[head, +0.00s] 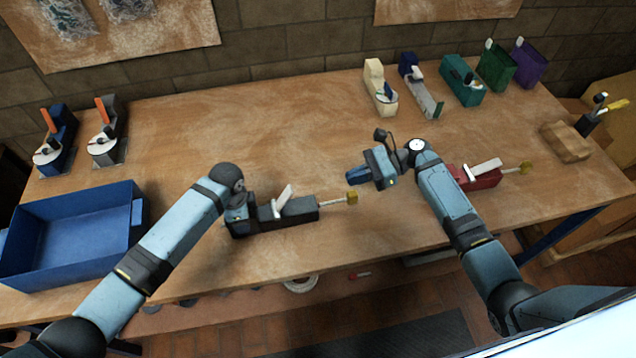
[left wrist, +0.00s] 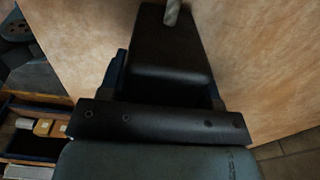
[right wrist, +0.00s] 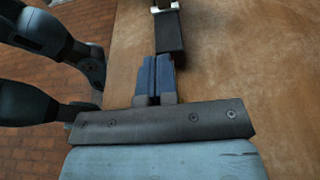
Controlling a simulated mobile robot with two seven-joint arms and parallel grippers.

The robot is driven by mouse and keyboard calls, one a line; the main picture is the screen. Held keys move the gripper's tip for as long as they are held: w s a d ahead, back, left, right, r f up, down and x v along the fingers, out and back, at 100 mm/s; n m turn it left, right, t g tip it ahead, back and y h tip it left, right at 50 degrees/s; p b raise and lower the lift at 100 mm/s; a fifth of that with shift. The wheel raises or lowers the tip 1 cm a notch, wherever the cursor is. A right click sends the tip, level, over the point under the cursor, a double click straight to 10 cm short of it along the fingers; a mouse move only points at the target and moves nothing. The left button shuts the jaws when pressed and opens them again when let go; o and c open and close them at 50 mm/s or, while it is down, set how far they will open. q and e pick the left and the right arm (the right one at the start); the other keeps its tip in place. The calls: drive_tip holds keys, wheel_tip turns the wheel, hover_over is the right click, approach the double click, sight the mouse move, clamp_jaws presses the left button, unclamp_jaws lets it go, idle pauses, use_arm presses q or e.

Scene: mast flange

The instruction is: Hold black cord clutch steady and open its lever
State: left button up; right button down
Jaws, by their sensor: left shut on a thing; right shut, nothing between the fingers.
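The black cord clutch (head: 300,211) lies near the front middle of the table. Its white lever (head: 283,199) stands up at a slant from the body. A short cord with a yellow end (head: 351,197) sticks out to the right. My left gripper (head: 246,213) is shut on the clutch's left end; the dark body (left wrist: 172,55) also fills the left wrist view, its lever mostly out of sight. My right gripper (head: 355,177) is shut and empty, right of the lever and apart from it. In the right wrist view, the clutch body (right wrist: 169,32) shows beyond the shut blue fingers.
A red clutch (head: 478,178) lies right, behind my right forearm. A blue bin (head: 75,232) stands at left. Two lever devices (head: 56,140) stand at back left. Several coloured clutches and holders (head: 462,80) line the back right. The table's back middle is clear.

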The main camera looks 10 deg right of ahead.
approach(288, 193)
wheel_tip(288, 193, down, 4)
drive_tip(key=a, duration=0.3)
drive_tip(key=a+r, duration=0.1)
drive_tip(key=a, duration=0.1)
drive_tip(key=shift+a+r, duration=0.2)
drive_tip(key=shift+a, duration=0.1)
drive_tip(key=shift+a+r+h, duration=0.3)
drive_tip(key=shift+h, duration=0.1)
drive_tip(key=shift+a+r+h, duration=0.45)
drive_tip(key=shift+a+h, duration=0.2)
drive_tip(key=shift+h, duration=0.1)
drive_tip(key=shift+a+r+h, duration=0.4)
drive_tip(key=shift+a+h, duration=0.2)
drive_tip(key=shift+h, duration=0.15)
drive_tip(key=shift+a+r+h, duration=0.15)
drive_tip(key=shift+a+h, duration=0.25)
drive_tip(key=shift+a, duration=0.05)
drive_tip(key=shift+a+r, duration=0.15)
drive_tip(key=shift+a, duration=0.4)
drive_tip(key=shift+r, duration=0.1)
